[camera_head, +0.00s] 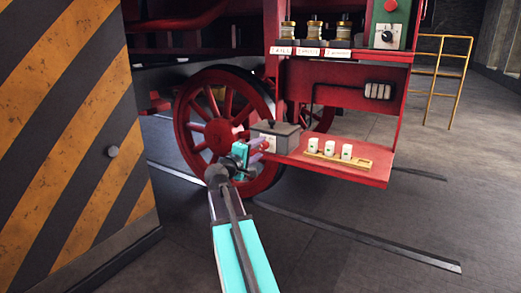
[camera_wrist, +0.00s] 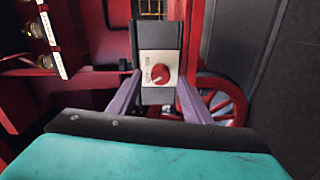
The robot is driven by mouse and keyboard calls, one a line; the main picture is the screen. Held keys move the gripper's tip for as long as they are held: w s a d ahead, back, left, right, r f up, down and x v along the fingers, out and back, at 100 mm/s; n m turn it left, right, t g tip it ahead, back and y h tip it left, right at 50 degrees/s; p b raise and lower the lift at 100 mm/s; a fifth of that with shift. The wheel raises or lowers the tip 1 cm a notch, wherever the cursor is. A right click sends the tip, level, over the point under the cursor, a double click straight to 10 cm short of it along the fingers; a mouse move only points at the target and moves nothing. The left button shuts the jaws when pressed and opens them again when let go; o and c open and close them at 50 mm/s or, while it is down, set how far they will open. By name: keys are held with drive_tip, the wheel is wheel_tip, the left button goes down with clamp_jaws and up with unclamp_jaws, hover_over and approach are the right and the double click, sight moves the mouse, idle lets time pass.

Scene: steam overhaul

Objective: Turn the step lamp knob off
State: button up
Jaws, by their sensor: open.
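The step lamp knob (camera_wrist: 161,75) is a small red dial on a white plate on a dark grey box (camera_wrist: 159,38). In the wrist view my gripper (camera_wrist: 159,79) is open, with one pale purple finger on each side of the knob. The fingers look apart from the knob; I cannot tell how deep they reach. The plate's lettering is too small to read, and the dial's setting is unclear.
White cups (camera_head: 329,149) stand on a wooden tray (camera_head: 363,164) on the red step. Above are a shelf with several brass-topped jars (camera_head: 313,31) and another knob panel (camera_head: 388,36). A large red wheel (camera_head: 190,130) is behind my arm. A striped cabinet (camera_head: 75,130) stands at left.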

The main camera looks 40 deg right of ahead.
drive_tip(key=b+v, duration=0.1)
drive_tip(key=v, duration=1)
drive_tip(key=shift+a+b, duration=0.25)
drive_tip(key=shift+b, duration=0.1)
